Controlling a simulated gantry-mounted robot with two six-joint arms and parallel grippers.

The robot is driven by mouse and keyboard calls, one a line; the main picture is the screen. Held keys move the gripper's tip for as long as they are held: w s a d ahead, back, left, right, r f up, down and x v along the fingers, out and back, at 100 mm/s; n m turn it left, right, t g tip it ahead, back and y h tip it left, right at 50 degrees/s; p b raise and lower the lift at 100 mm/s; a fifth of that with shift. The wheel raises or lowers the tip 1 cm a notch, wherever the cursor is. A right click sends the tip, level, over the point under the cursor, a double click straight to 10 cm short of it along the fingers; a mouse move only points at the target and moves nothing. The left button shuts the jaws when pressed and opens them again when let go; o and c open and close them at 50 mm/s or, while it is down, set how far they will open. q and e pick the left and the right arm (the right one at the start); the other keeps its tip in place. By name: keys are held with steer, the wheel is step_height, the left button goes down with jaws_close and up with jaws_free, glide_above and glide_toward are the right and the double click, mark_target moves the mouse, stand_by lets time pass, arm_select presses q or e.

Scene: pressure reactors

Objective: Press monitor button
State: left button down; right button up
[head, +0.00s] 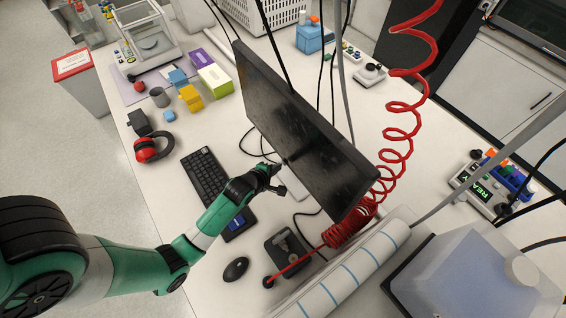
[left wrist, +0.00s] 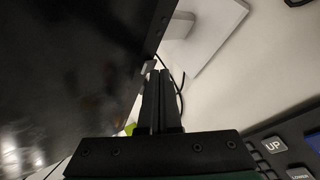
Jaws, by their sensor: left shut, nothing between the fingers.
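The monitor (head: 300,130) stands on the white bench with a dark, blank screen. It fills the left of the left wrist view (left wrist: 65,70). My left gripper (head: 278,178) is at the monitor's lower edge, in front of its stand base (head: 292,186). In the left wrist view its fingers (left wrist: 159,72) are together and empty, with the tips close to the monitor's edge. A small light grey piece (left wrist: 148,67) shows at that edge beside the tips; I cannot tell whether it is the button or whether the tips touch it. My right gripper is not in view.
A keyboard (head: 205,178) and a mouse (head: 236,269) lie left of and in front of the monitor. A red coiled hose (head: 402,135) hangs at its right. Red ear defenders (head: 153,147) and coloured boxes (head: 215,80) sit farther left. Cables run behind the monitor.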

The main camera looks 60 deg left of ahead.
arm_select(q)
steer(key=shift+w, duration=0.25)
steer(key=shift+s, duration=0.1)
stand_by(0.4)
steer(key=shift+s+p, duration=0.35)
steer(key=shift+s, duration=0.3)
steer(key=s, duration=0.1)
steer(key=s+p, duration=0.1)
steer(key=s, duration=0.1)
steer(key=s+p, duration=0.1)
steer(key=s, duration=0.1)
steer(key=shift+d, duration=0.4)
stand_by(0.5)
